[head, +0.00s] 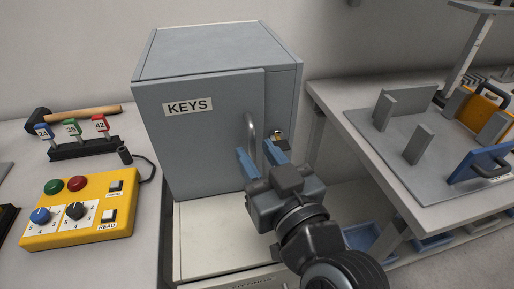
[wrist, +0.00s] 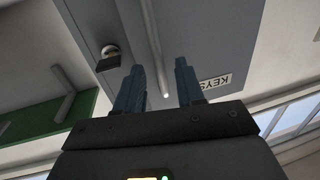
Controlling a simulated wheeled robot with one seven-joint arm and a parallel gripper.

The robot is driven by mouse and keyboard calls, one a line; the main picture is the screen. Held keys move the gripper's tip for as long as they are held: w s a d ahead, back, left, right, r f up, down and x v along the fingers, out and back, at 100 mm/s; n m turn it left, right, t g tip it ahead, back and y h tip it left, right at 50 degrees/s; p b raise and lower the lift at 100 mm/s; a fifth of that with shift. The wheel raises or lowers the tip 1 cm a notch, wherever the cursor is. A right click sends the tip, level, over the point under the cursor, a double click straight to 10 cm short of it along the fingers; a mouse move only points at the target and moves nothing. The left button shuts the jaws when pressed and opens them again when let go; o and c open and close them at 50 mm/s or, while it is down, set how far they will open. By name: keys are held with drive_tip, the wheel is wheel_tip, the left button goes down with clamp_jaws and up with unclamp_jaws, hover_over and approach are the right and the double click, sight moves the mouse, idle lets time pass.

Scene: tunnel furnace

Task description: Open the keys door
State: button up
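The grey cabinet (head: 215,50) has a door (head: 190,145) on its front labelled KEYS (head: 188,107), and the label also shows in the wrist view (wrist: 215,81). A vertical bar handle (head: 251,128) is near the door's right edge. A round lock with a dark piece at it (head: 278,137) is right of the handle. I cannot tell whether the door is fully flush. My gripper (head: 262,158) is open at the handle's lower end. In the wrist view, the handle (wrist: 155,45) runs down between the two blue fingers, apart from the right one; contact with the left is unclear.
Left of the cabinet, a table holds a yellow control box (head: 80,222), a rack of numbered tags (head: 85,147) and a hammer (head: 90,112). At the right, a bench (head: 350,115) carries a grey fixture plate (head: 400,165). A pale surface (head: 215,240) lies below the door.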

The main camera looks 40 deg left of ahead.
drive_tip(key=shift+w+a, duration=0.25)
drive_tip(key=shift+a, duration=0.2)
clamp_jaws()
idle(0.4)
